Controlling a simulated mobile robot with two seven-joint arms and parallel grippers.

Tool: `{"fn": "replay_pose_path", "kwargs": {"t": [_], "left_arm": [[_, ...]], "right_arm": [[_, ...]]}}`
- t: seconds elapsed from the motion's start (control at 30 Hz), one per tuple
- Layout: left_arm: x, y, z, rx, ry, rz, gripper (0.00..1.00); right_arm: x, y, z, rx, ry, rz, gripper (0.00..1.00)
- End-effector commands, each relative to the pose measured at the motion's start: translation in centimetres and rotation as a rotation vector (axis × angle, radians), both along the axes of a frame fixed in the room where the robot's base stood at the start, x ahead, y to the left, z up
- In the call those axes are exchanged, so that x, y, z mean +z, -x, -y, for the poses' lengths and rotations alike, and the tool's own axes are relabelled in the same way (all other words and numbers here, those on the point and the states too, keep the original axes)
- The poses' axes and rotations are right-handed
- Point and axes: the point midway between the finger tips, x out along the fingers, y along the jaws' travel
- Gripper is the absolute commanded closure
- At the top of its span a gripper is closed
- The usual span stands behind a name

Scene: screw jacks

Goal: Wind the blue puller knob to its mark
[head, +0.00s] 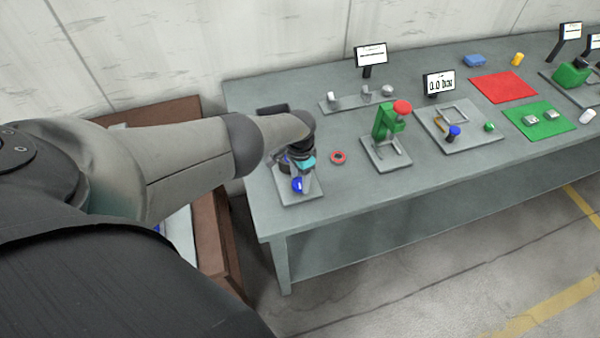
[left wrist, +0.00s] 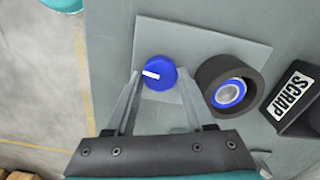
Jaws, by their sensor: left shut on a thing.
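The blue puller knob (left wrist: 158,73) sits on a pale grey base plate (left wrist: 200,30). It is round, with a white pointer line running toward its left edge in the left wrist view. It also shows at the front of its plate in the head view (head: 298,185). My left gripper (left wrist: 157,76) has one finger on each side of the knob and is shut on it. A dark cylinder with a blue ring and a pale metal core (left wrist: 229,90) stands beside the knob on the plate. I cannot make out the knob's target mark. My right gripper is not in view.
A black bin lettered SCRAP (left wrist: 296,98) is beside the plate. On the bench (head: 240,100), a red ring (head: 338,157) and a green press with a red knob (head: 388,122) stand to the right. Small displays, a red mat (head: 503,87) and a green mat (head: 540,128) are farther right.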

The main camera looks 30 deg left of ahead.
Motion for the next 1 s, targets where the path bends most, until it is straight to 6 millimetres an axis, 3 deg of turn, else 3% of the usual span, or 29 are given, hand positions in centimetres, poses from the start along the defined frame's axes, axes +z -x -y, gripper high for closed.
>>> {"fn": "replay_pose_path", "kwargs": {"t": [0.77,0.8,1.0], "left_arm": [[0.17,-0.25,-0.12,0.079,-0.001,0.006,1.0],[0.18,-0.25,-0.12,0.078,-0.001,0.006,0.42],[0.1,-0.15,-0.07,0.078,-0.001,0.004,0.19]], "right_arm": [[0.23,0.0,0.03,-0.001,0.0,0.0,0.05],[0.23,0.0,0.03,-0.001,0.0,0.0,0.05],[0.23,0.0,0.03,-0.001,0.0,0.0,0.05]]}}
